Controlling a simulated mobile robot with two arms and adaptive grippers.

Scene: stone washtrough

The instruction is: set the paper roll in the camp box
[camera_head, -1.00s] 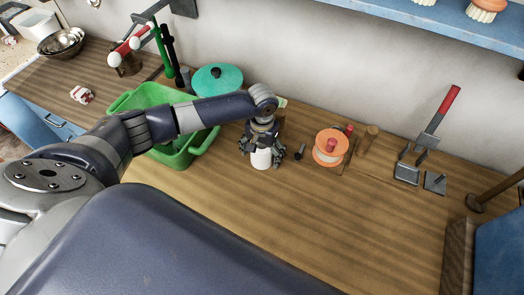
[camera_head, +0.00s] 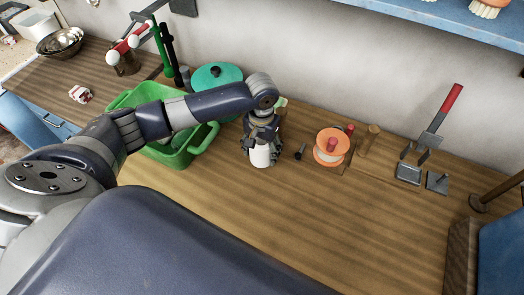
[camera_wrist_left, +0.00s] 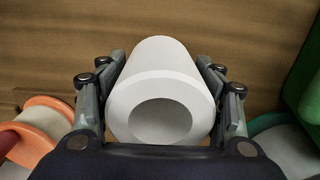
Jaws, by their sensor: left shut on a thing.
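The white paper roll (camera_head: 261,157) stands upright on the wooden counter in the head view. My left gripper (camera_head: 262,146) is above and around it, shut on its sides. In the left wrist view the white roll (camera_wrist_left: 160,95) sits between both fingers of my left gripper (camera_wrist_left: 160,85), its hollow end facing the camera. The green box (camera_head: 203,141) stands on the counter to the left of the roll, partly hidden behind my left arm. I cannot tell for sure that it is the camp box. My right gripper is not in view.
An orange spool (camera_head: 331,147) and a small dark bolt (camera_head: 300,152) are right of the roll. A red-handled tool (camera_head: 436,122) leans against the wall. The front counter is clear.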

